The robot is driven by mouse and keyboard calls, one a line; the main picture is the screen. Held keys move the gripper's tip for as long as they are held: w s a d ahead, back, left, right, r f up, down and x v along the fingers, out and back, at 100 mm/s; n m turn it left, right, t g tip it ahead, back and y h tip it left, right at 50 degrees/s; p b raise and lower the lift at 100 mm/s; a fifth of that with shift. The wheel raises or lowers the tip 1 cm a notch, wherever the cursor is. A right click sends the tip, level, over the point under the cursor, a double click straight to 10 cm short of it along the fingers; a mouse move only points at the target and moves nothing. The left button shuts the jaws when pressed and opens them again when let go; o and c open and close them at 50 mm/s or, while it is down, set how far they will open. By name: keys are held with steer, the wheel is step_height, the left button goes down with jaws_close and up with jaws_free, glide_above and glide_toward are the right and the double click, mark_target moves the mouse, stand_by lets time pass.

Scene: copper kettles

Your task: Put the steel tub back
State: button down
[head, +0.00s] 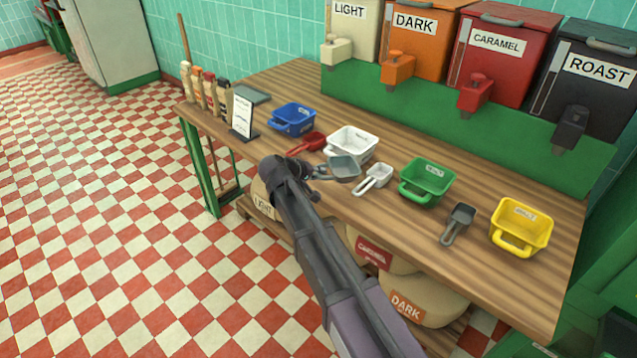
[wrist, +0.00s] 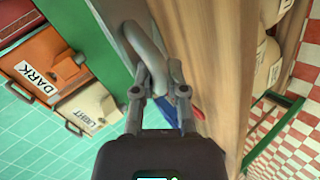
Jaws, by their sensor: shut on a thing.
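The steel tub (head: 344,168) is a small grey-blue tub near the front edge of the wooden counter, in front of the white tub. My gripper (head: 314,172) reaches it from the left and is shut on its handle side. In the wrist view my gripper (wrist: 160,92) has its two fingers closed around a grey, curved part of the steel tub (wrist: 150,48). The frames do not clearly show whether the tub touches the counter or hangs just above it.
A white tub (head: 352,142) and a red scoop (head: 307,143) are close behind. A white scoop (head: 374,179), green tub (head: 428,179), dark scoop (head: 459,222) and yellow tub (head: 521,227) stand to the right. A blue tub (head: 292,119) stands further left. Dispensers line the back.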

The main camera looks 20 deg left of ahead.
steer(key=shift+f+b, duration=1.2)
steer(key=shift+f, duration=0.25)
steer(key=c, duration=0.7)
jaws_free()
steer(key=shift+s+r, duration=0.1)
steer(key=shift+r, duration=0.05)
steer(key=shift+p+v, duration=3.35)
steer(key=shift+v, duration=2.5)
